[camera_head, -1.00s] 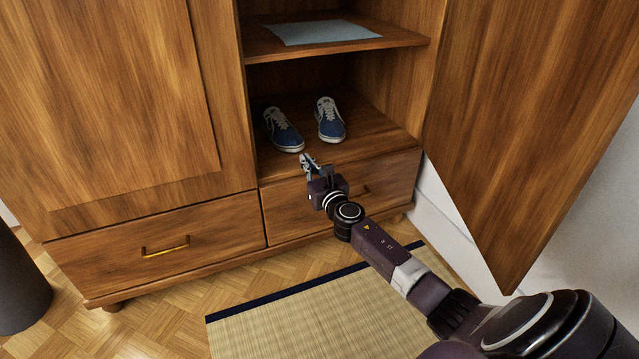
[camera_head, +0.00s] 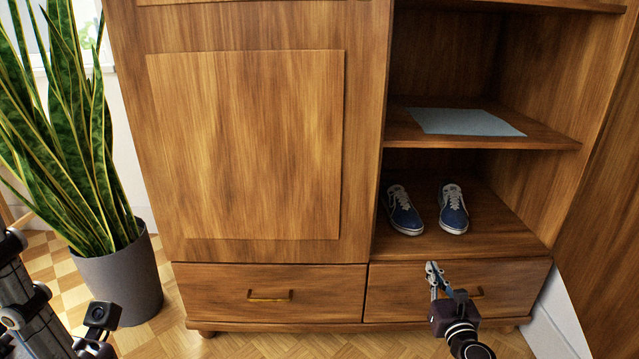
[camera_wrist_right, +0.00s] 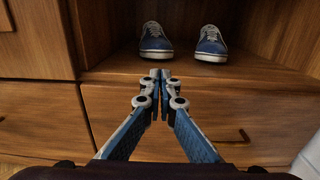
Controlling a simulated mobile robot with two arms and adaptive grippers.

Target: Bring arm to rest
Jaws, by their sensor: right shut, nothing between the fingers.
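My right gripper (camera_head: 434,272) is in front of the lower right drawer in the head view, just below the open shelf. It is shut and empty; in the right wrist view its fingertips (camera_wrist_right: 160,76) meet with nothing between them. Two blue shoes stand on the shelf behind it: the left shoe (camera_head: 404,212) and the right shoe (camera_head: 453,209). The gripper is apart from both. Parts of my left arm show at the lower left of the head view, but I cannot make out its fingers.
A wooden wardrobe (camera_head: 245,150) fills the middle, with drawers below. Its right door (camera_head: 603,190) stands open at the right. A blue-grey cloth (camera_head: 467,122) lies on the upper shelf. A potted plant (camera_head: 122,280) stands at the left. Parquet floor shows in front.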

